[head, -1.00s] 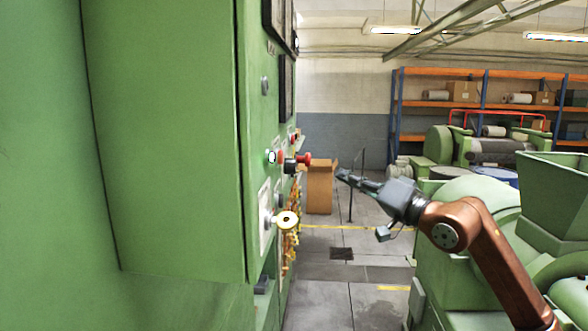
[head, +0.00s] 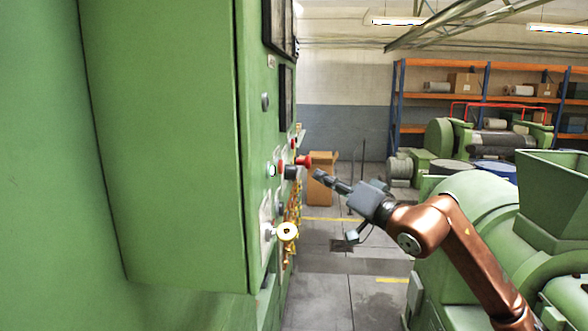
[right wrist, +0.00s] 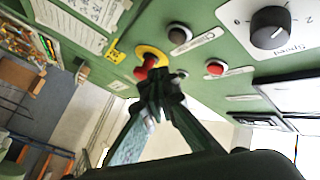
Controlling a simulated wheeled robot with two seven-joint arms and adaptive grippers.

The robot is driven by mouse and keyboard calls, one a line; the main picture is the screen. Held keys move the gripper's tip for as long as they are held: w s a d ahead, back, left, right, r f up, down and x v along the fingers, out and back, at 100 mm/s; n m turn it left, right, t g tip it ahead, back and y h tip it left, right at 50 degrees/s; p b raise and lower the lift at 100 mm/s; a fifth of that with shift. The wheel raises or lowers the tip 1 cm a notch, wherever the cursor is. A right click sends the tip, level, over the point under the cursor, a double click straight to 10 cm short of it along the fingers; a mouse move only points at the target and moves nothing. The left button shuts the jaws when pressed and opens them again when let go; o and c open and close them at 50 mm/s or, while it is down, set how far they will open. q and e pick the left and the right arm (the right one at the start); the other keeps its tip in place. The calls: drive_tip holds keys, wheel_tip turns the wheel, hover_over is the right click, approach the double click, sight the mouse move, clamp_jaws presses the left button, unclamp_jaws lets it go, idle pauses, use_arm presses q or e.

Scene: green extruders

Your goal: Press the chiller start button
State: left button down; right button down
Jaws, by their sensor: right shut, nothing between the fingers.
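The green control cabinet (head: 165,150) fills the left of the head view, its panel seen edge-on. A red button (head: 303,160), a black button (head: 290,172) and a pale button (head: 271,169) stick out from it. My right gripper (head: 319,175) is shut and empty, just right of these buttons. In the right wrist view the gripper (right wrist: 160,85) covers part of the panel, close to a red mushroom button (right wrist: 148,64) on a yellow ring. A dark button (right wrist: 179,35) and another red button (right wrist: 215,68) are nearby. My left gripper is not in view.
A black speed knob (right wrist: 270,27) sits on the panel. A green machine with a hopper (head: 560,190) stands at the right. Open floor lies between cabinet and machine, with a cardboard box (head: 321,188) further back.

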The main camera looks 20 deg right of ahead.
drive_tip(key=shift+w+a+p, duration=0.25)
drive_tip(key=shift+w+a, duration=0.15)
drive_tip(key=shift+a, duration=0.25)
drive_tip(key=shift+w+a+p, duration=0.25)
drive_tip(key=shift+w+a, duration=0.15)
drive_tip(key=shift+a, duration=0.2)
drive_tip(key=shift+a, duration=0.15)
idle(0.5)
drive_tip(key=shift+w+a, duration=0.2)
drive_tip(key=shift+a, duration=0.05)
drive_tip(key=shift+w+a, duration=0.2)
drive_tip(key=shift+a, duration=0.1)
idle(0.8)
drive_tip(key=shift+d, duration=0.1)
drive_tip(key=shift+s+d, duration=0.45)
drive_tip(key=shift+d, duration=0.15)
drive_tip(key=shift+d, duration=0.1)
